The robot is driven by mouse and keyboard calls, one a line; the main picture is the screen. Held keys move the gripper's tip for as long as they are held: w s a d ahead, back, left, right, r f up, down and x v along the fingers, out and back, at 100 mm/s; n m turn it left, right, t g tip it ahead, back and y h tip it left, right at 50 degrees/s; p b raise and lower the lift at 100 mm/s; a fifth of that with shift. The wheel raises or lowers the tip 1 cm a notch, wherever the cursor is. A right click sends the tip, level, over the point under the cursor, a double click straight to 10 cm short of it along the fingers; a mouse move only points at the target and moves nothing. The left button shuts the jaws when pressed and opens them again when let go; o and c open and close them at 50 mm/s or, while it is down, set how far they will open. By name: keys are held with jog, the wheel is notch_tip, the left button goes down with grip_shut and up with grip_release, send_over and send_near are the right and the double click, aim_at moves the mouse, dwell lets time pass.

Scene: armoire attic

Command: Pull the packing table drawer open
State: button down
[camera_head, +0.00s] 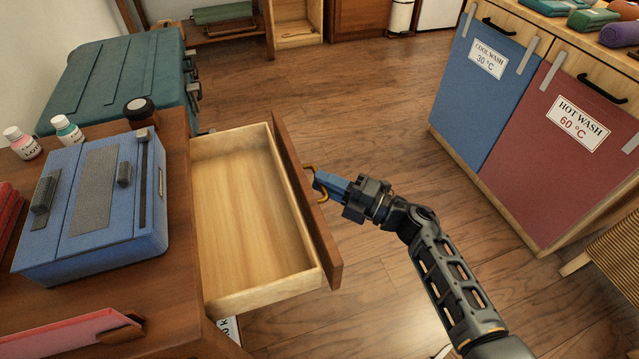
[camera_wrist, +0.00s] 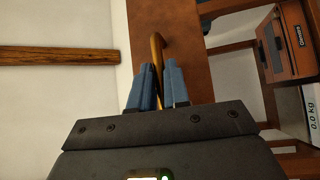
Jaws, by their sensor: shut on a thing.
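The packing table (camera_head: 178,240) stands at the left in the head view, with its drawer (camera_head: 245,210) pulled well out to the right. The drawer is empty, with a pale wood inside and a dark brown front. A brass-coloured handle (camera_head: 318,184) is on the drawer front, partly hidden by my fingers. My gripper (camera_head: 322,186) is shut on this handle from the right. In the wrist view, the blue fingers of my gripper (camera_wrist: 159,88) close around the handle (camera_wrist: 157,48), against the brown drawer front (camera_wrist: 185,40).
A teal trunk (camera_head: 120,75) stands behind. Blue and red laundry bins (camera_head: 555,135) stand at the right. The wooden floor (camera_head: 370,125) between is clear.

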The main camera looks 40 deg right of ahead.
jog(key=c, duration=1.2)
grip_release()
jog(key=shift+o, duration=0.2)
jog(key=v, duration=0.7)
jog(key=shift+s+d, duration=0.15)
jog(key=shift+s, duration=0.2)
jog(key=shift+s+f, duration=0.1)
jog(key=s+a+r+m+h+p, duration=0.3)
jog(key=s+r+m, duration=0.4)
jog(key=s, duration=0.3)
jog(key=s+a+r+m+g+h+p, duration=0.1)
jog(key=s+a+r+m+h+p, duration=0.2)
jog(key=s+r+m, duration=0.4)
jog(key=s+a+r+m+g+h+p, duration=0.1)
jog(key=s+a+r+m+p, duration=0.3)
jog(key=s+r, duration=0.7)
jog(key=s+a+m+h, duration=0.1)
jog(key=a+m, duration=0.1)
jog(key=m, duration=0.1)
jog(key=shift+s+r+m+h+p, duration=0.2)
jog(key=shift+s+m+h+p, duration=0.15)
jog(key=shift+m+h, duration=0.05)
